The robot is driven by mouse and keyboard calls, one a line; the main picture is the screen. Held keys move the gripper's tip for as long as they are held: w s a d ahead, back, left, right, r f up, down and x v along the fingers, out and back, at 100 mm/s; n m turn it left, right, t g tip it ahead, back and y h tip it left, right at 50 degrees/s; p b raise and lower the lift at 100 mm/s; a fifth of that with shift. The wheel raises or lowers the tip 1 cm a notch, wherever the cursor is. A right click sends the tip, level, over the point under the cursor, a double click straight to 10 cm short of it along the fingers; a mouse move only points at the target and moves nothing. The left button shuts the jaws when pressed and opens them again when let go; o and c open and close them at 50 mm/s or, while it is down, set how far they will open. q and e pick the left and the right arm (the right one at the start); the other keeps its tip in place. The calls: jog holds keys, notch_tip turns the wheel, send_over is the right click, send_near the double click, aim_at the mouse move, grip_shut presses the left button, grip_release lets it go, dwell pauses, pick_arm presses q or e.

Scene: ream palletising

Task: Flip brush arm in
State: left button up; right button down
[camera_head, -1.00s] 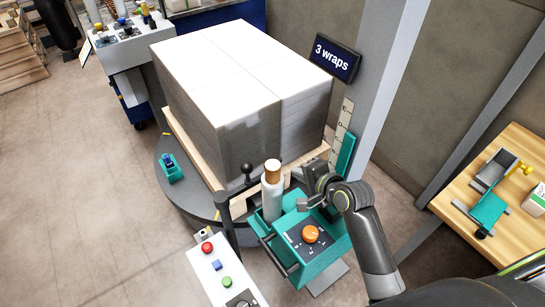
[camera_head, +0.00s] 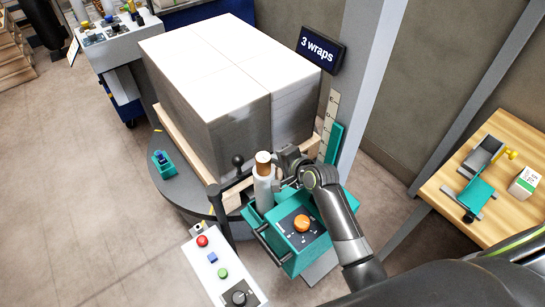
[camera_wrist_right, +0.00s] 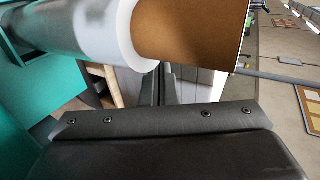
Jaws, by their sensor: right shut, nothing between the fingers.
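A dark lever with a black ball knob (camera_head: 238,160) stands beside the pallet's near corner, at a dark post (camera_head: 221,210); it may be the brush arm, but I cannot make out bristles. A film roll (camera_head: 264,187) with a brown core stands upright to its right, on the teal carriage (camera_head: 318,243). My right gripper (camera_head: 279,181) is shut and empty, close beside the roll's right side; I cannot tell whether it touches. In the right wrist view the roll (camera_wrist_right: 75,30) and its brown core cross the top. My left gripper is out of view.
A paper stack (camera_head: 215,75) sits on a wooden pallet (camera_head: 178,137) on the round turntable (camera_head: 181,190). A button panel (camera_head: 222,268) is in front, a "3 wraps" sign (camera_head: 320,50) behind. A wooden table (camera_head: 450,185) with a teal tool stands right.

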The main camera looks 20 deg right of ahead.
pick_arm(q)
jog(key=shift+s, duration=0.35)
pick_arm(e)
jog(key=shift+x, duration=1.2)
